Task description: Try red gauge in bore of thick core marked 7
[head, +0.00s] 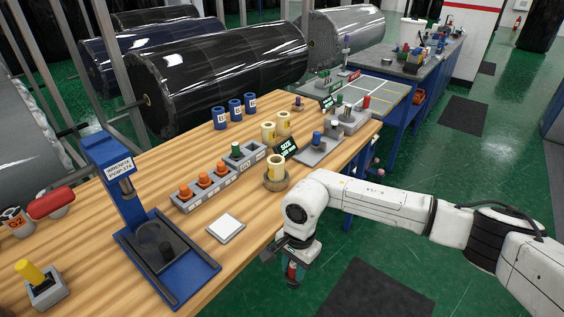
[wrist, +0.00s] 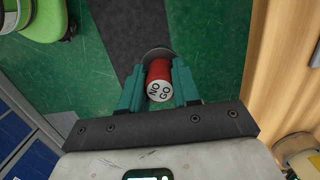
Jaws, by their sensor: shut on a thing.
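My gripper (head: 291,276) hangs off the near edge of the wooden bench, over the green floor. In the wrist view its teal fingers (wrist: 160,92) are shut on the red gauge (wrist: 158,82), whose end reads "NO GO". The red gauge also shows small in the head view (head: 292,269). A cream thick-walled core (head: 276,166) stands upright in a round brown holder (head: 276,183) near the bench edge. Two more cream cores (head: 268,133) (head: 284,121) stand behind it. Their numbers are too small to read.
A size display (head: 287,147) stands beside the held core. Blue cores (head: 235,108) stand behind. Grey fixtures (head: 318,150) stand right.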

